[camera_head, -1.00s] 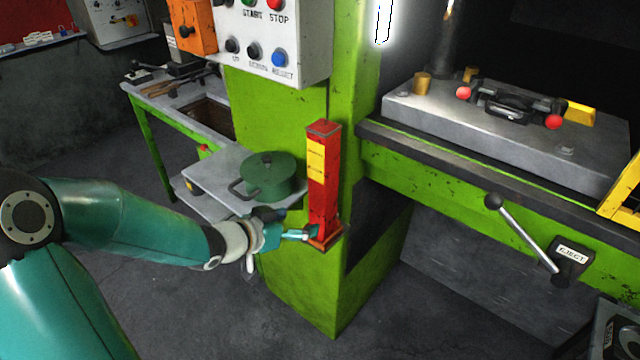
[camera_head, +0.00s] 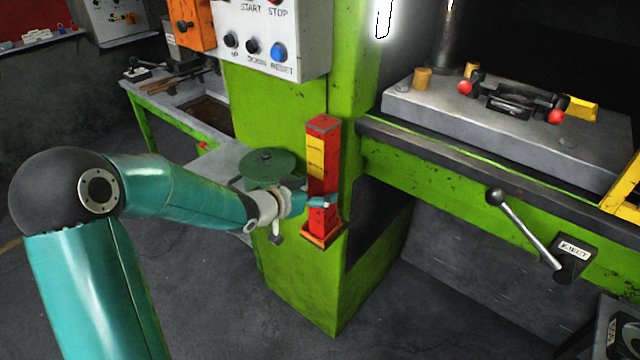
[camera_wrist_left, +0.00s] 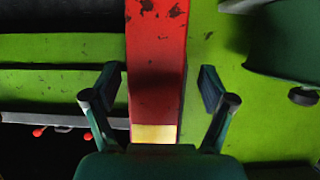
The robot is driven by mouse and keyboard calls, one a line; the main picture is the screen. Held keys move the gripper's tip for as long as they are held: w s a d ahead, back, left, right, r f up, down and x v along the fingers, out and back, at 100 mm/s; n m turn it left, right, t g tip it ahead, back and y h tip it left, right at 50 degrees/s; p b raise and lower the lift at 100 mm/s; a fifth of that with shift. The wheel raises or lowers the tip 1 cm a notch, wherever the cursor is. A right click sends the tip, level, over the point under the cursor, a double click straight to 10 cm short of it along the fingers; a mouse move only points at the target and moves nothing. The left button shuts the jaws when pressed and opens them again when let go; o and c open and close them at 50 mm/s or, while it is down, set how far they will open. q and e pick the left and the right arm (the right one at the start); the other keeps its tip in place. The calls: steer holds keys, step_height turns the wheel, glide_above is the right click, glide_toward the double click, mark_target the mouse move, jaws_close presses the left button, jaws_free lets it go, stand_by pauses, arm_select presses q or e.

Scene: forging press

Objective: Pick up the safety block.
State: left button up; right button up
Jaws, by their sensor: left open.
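The safety block is a tall red post (camera_head: 323,155) with a yellow label. It stands upright on a small orange bracket (camera_head: 322,238) on the green press column. My left gripper (camera_head: 322,201) is at the block's lower half in the head view. In the left wrist view, the red block (camera_wrist_left: 157,60) runs between the two spread fingers of the left gripper (camera_wrist_left: 157,88). A gap shows beside each finger, so the jaws are open around or in front of the block; I cannot tell how deep. My right gripper is not in view.
A green lidded pot (camera_head: 267,168) stands on a grey shelf close behind my left wrist. The white control box (camera_head: 270,40) hangs above. To the right are the press bed (camera_head: 510,125) and the eject lever (camera_head: 525,230).

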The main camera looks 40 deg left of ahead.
mark_target(329, 186)
arm_select(q)
steer(key=p+x, duration=0.1)
steer(key=x, duration=0.4)
steer(key=shift+d+f, duration=0.2)
steer(key=shift+f, duration=0.05)
steer(key=c, duration=1.5)
steer(key=shift+r, duration=0.15)
jaws_close()
steer(key=shift+r, duration=0.1)
